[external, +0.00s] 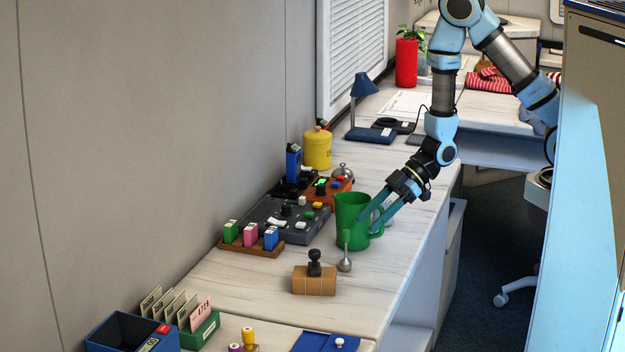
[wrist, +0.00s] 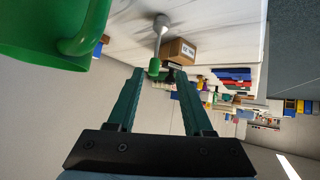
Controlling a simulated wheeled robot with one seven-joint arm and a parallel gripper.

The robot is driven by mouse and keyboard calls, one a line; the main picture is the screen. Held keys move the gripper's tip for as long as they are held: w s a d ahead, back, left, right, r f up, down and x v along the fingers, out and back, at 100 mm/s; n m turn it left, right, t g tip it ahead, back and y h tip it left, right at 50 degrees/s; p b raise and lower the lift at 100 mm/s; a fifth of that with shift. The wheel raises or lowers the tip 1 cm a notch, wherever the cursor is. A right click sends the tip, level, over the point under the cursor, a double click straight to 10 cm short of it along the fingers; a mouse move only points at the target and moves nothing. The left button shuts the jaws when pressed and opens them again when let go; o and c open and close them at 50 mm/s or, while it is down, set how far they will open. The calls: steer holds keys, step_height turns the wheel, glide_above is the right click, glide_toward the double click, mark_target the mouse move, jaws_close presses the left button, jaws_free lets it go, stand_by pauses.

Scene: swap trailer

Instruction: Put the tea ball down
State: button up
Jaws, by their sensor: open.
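The tea ball (external: 345,265) is a small silver ball with a thin handle, at the table's front beside the green pitcher (external: 352,212). In the wrist view the tea ball (wrist: 161,22) has a grey stem and a green grip end. My gripper (external: 368,226) is open beside the pitcher, its teal fingers partly overlapping it in the external view. In the wrist view my gripper (wrist: 158,73) has its fingers apart, with the green end in line between their tips. The fingers do not visibly touch it. The ball appears to be at the tabletop; exact contact is unclear.
A brown block with a black stamp (external: 314,280) sits just left of the tea ball. A dark control panel (external: 285,225) and a rack of coloured blocks (external: 250,248) stand farther left. The table's right edge is close to the pitcher. Bare tabletop lies in front, left of the block.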

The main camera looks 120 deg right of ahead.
steer(key=s+a+r+m+g, duration=0.1)
steer(key=s+a+r+g, duration=0.3)
steer(key=a, duration=0.5)
steer(key=s+a+r+m+g, duration=0.1)
steer(key=s+a+r+g, duration=0.3)
steer(key=a, duration=0.6)
steer(key=shift+s+r+m+g, duration=0.35)
steer(key=shift+s+r, duration=0.3)
steer(key=shift+s, duration=0.6)
steer(key=shift+d, duration=0.1)
